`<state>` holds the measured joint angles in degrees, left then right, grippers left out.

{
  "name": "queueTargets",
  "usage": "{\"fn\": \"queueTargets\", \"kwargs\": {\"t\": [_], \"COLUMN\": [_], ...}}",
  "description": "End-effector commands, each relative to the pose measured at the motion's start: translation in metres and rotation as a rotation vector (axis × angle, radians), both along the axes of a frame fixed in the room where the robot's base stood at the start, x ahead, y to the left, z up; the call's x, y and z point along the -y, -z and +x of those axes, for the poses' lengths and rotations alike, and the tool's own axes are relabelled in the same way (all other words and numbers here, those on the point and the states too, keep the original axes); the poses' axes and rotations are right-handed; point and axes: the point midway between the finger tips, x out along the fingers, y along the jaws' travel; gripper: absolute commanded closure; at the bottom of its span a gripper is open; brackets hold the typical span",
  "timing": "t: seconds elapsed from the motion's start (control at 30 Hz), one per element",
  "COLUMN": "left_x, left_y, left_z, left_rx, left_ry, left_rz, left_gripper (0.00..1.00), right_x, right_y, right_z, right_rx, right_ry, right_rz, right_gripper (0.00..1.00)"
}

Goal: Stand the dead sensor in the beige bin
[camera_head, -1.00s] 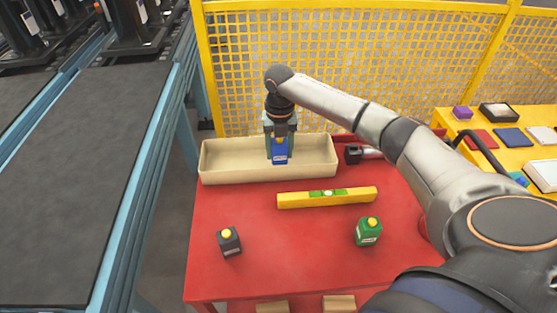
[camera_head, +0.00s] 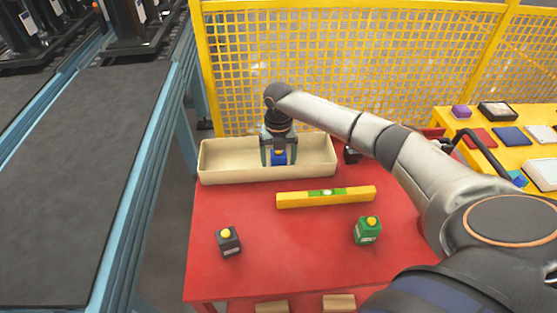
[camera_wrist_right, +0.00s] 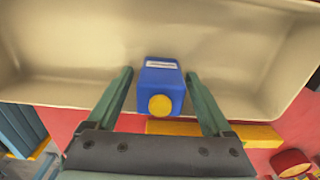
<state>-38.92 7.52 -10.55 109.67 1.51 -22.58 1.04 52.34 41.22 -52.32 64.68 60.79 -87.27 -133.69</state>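The beige bin (camera_head: 225,174) lies along the back of the red table. A blue sensor (camera_head: 279,158) with a yellow cap is inside it, right of the middle, its lower part hidden by the front wall. It looks about upright. In the right wrist view the blue sensor (camera_wrist_right: 163,82) lies between the two fingers, with a gap on each side. My right gripper (camera_head: 279,158) is open around it, reaching down into the bin; the wrist view shows the spread fingers (camera_wrist_right: 160,95). Contact with the bin floor is hard to tell. My left gripper is out of view.
A yellow level (camera_head: 300,199) lies in front of the bin. A dark object (camera_head: 351,155) sits right of the bin. Yellow mesh fencing (camera_head: 330,60) rises behind.

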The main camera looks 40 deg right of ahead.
Motion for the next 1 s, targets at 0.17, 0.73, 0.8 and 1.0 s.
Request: {"fn": "queueTargets", "kwargs": {"t": [0.17, 0.73, 0.8, 1.0], "left_x": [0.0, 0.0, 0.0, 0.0], "left_y": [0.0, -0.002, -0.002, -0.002], "left_z": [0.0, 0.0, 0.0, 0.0], "left_rx": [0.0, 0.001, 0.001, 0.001], "left_ry": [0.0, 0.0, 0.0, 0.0], "left_rz": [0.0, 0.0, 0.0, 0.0], "left_gripper": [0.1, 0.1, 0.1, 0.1], "right_x": [0.0, 0.0, 0.0, 0.0], "right_y": [0.0, -0.094, -0.105, -0.122], "right_z": [0.0, 0.001, 0.001, 0.0], "right_rx": [0.0, 0.004, 0.003, 0.001], "right_ry": [0.0, 0.001, 0.0, 0.0], "right_rz": [0.0, 0.0, 0.001, 0.001], "right_gripper": [0.15, 0.15, 0.15, 0.15]}}
